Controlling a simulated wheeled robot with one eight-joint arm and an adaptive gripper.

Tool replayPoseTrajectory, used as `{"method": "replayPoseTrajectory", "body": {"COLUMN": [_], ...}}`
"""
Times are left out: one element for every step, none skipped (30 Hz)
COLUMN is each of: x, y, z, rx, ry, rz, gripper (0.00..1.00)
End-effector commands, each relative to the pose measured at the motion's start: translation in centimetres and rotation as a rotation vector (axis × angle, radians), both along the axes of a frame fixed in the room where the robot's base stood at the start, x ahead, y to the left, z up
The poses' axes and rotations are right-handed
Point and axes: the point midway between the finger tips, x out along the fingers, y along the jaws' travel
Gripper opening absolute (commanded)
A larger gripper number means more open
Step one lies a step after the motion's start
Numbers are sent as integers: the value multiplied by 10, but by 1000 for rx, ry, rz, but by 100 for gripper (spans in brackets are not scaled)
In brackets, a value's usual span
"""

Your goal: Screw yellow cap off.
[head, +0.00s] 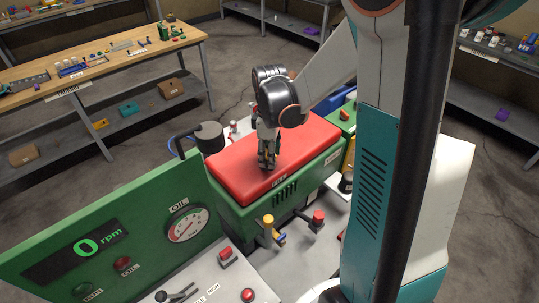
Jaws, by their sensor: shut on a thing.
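A yellow cap-like knob (268,219) stands upright on a dark fitting at the front of the green machine (236,212). I cannot tell for sure that it is the task's cap. My gripper (266,164) points down over the machine's red top (300,140), above and behind the yellow knob in the picture and apart from it. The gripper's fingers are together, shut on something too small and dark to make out. The arm and wrist hide part of the red top.
A red knob (318,217) stands right of the yellow one. A green panel (110,235) with an oil gauge (187,224) and 0 rpm display is at the left. A wooden workbench (120,65) stands behind left. The floor between is open.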

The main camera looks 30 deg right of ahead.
Motion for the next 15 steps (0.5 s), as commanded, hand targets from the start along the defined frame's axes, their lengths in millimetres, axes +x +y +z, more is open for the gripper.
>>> {"method": "replayPoseTrajectory", "body": {"x": [0, 0, 0, 0, 0, 0, 0, 0, 0, 0, 0, 1, 1, 1, 1], "y": [0, 0, 0, 0, 0, 0, 0, 0, 0, 0, 0, 0, -1, -1, -1], "z": [0, 0, 0, 0, 0, 0, 0, 0, 0, 0, 0, -1, -1, -1, -1], "rx": [0, 0, 0, 0, 0, 0, 0, 0, 0, 0, 0, 0, 0, 0, 0], "ry": [0, 0, 0, 0, 0, 0, 0, 0, 0, 0, 0, 0, 0, 0, 0], "rz": [5, 5, 5, 4, 4, 4, 4, 7, 19, 37, 61, 104, 142, 181, 233], "gripper": [18, 18, 18, 18, 18, 18, 18, 18, 18, 18, 18, 18, 18, 18, 18]}}
